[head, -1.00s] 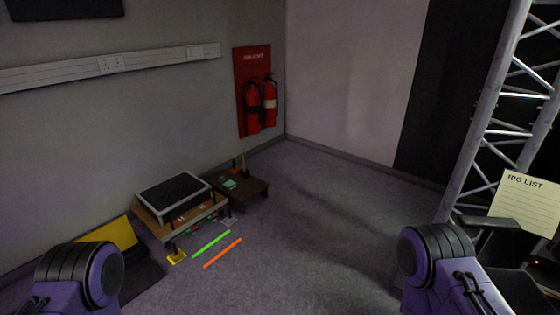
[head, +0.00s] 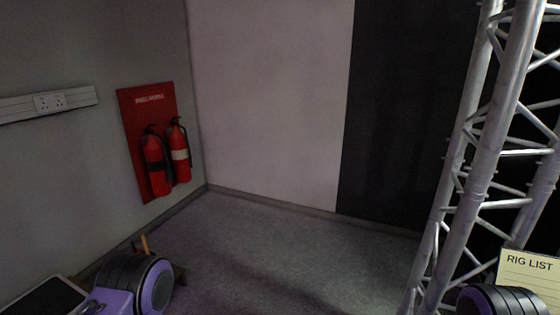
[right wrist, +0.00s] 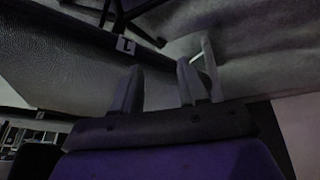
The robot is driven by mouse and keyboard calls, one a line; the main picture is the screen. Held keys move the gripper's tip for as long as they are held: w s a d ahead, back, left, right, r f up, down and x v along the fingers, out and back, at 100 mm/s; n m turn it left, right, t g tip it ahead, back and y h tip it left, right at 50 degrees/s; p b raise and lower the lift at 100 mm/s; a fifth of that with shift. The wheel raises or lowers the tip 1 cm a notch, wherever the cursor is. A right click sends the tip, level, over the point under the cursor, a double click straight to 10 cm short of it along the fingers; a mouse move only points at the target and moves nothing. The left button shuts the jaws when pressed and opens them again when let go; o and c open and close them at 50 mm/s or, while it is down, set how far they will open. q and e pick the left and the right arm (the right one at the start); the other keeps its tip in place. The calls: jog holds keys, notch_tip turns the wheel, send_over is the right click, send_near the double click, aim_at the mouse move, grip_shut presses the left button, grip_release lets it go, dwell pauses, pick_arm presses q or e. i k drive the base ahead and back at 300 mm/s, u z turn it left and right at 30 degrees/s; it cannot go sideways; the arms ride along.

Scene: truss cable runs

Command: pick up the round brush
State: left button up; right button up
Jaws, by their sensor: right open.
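I cannot make out a round brush in either view. My right gripper (right wrist: 168,66) shows in the right wrist view with its grey fingers apart and nothing seen between them. Behind the fingers are grey floor, a dark flat surface and dark thin legs or bars. In the head view only purple and black arm parts of mine show at the lower left and lower right. My left gripper is not in view.
A silver truss (head: 489,160) stands at the right, with a RIG LIST sheet (head: 528,283) low beside it. Red fire extinguishers (head: 157,165) hang on the left wall. The middle floor (head: 270,255) is clear.

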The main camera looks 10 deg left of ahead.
aim_at(142, 237)
jog(key=i, duration=1.5)
jog(key=u, duration=0.45)
jog(key=i, duration=0.8)
jog(key=u, duration=1.65)
jog(key=i, duration=0.85)
jog(key=u, duration=0.85)
jog(key=i, duration=0.55)
jog(key=z, duration=0.05)
